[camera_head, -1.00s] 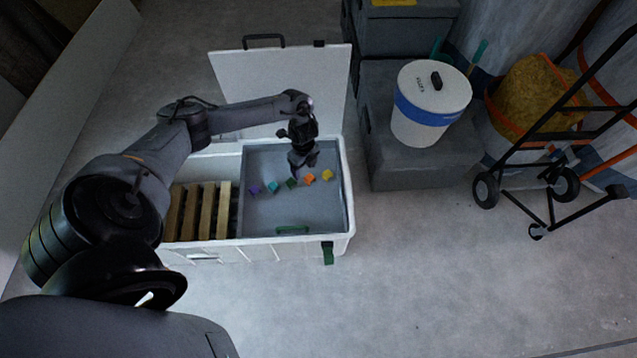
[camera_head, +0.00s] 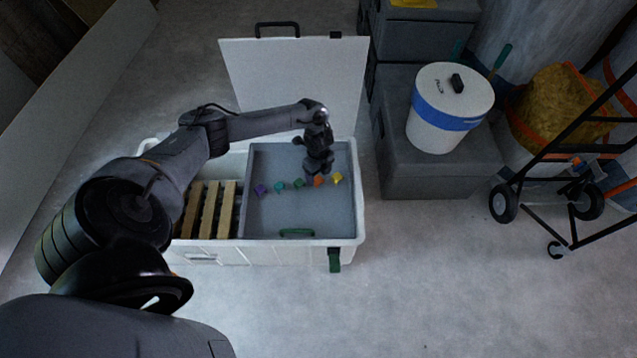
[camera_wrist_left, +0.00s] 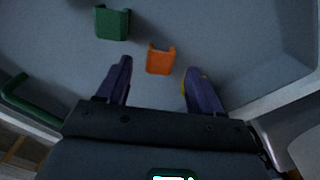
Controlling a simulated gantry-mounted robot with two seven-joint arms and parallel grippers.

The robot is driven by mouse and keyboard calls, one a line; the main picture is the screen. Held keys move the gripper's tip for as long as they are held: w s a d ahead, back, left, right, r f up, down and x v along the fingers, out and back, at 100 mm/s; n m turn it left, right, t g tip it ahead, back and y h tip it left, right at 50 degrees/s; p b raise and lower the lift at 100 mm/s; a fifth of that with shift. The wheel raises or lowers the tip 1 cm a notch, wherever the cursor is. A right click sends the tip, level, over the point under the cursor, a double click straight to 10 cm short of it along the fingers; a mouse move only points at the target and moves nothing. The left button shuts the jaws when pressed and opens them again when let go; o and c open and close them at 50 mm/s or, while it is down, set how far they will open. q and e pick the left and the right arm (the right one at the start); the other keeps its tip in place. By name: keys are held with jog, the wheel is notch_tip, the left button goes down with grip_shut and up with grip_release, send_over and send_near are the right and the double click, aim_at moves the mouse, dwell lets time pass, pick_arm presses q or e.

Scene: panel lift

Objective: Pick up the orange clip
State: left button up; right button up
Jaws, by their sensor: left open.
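The orange clip (camera_head: 319,181) lies in the grey tray (camera_head: 330,215) of the white box, in a row with other coloured clips. In the left wrist view the orange clip (camera_wrist_left: 160,60) sits between the lines of my two fingers, a little beyond their tips. My left gripper (camera_head: 319,172) is over the clip in the head view, and its fingers (camera_wrist_left: 156,72) are spread with nothing between them. A green clip (camera_wrist_left: 112,22) lies to the left of the orange one. A yellow clip (camera_head: 337,177) is to its right, mostly hidden behind a finger in the wrist view. My right gripper is not in view.
A purple clip (camera_head: 261,190) and a teal clip (camera_head: 279,187) lie farther left in the tray. A green handle (camera_head: 296,232) is near its front. Wooden slats (camera_head: 210,208) fill the left compartment. The open lid (camera_head: 295,75) stands behind. A white bucket (camera_head: 447,110) stands right.

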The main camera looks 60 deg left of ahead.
aim_at(318, 179)
pick_arm(q)
notch_tip(318, 179, down, 3)
jog(key=shift+f+b, duration=0.15)
jog(key=shift+b, duration=0.85)
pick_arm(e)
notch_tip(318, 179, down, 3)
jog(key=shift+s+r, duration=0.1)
pick_arm(q)
jog(key=shift+c, duration=0.7)
jog(key=c, duration=0.9)
jog(key=shift+o, duration=0.2)
